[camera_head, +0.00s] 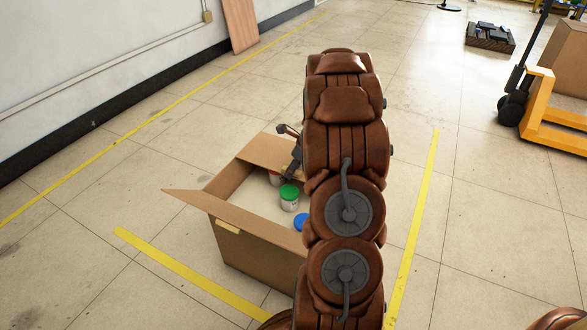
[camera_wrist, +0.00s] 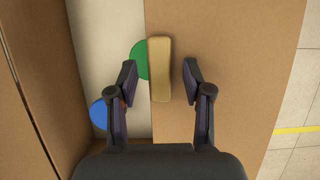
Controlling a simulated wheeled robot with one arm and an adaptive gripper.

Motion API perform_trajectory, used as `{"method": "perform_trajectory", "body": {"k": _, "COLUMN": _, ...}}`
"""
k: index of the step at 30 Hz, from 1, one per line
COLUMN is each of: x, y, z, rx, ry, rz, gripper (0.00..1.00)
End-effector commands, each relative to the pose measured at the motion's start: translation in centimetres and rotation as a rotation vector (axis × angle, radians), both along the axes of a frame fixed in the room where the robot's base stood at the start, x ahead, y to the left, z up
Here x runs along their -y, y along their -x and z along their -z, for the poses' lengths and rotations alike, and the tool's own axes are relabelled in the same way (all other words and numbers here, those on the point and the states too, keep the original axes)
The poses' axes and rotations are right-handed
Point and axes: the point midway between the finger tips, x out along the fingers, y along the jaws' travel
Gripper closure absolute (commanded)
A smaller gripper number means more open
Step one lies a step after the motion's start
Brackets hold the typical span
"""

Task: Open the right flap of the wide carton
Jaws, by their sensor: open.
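The wide carton (camera_head: 258,245) stands on the floor, with one flap (camera_head: 190,200) spread outward on its near left side. Another flap (camera_head: 275,150) lies across the far part of its top, partly hidden by my arm. In the wrist view, a broad brown flap (camera_wrist: 235,70) covers the right part of the opening. A tan block-like tab (camera_wrist: 160,68) sits at its left edge. My gripper (camera_wrist: 158,78) is open, its fingers on either side of the tab with gaps showing. In the head view, my gripper (camera_head: 289,142) is mostly hidden behind my arm.
Inside the carton are a green-lidded can (camera_head: 289,197) and a blue lid (camera_head: 301,221); a reddish item shows beside the flap. Yellow lines (camera_head: 180,268) mark the floor. A yellow pallet jack (camera_head: 545,110) stands far right. The floor left of the carton is clear.

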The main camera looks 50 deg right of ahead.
Motion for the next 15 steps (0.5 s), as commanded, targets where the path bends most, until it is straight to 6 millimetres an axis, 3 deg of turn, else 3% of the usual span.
{"method": "perform_trajectory", "body": {"k": 2, "x": 0.0, "y": 0.01, "z": -0.02, "rx": 0.0, "ry": 0.0, "rz": 0.0, "gripper": 0.56}}
{"method": "perform_trajectory", "body": {"k": 15, "x": 0.02, "y": 0.03, "z": -0.03, "rx": 0.0, "ry": 0.0, "rz": 0.0, "gripper": 1.0}}
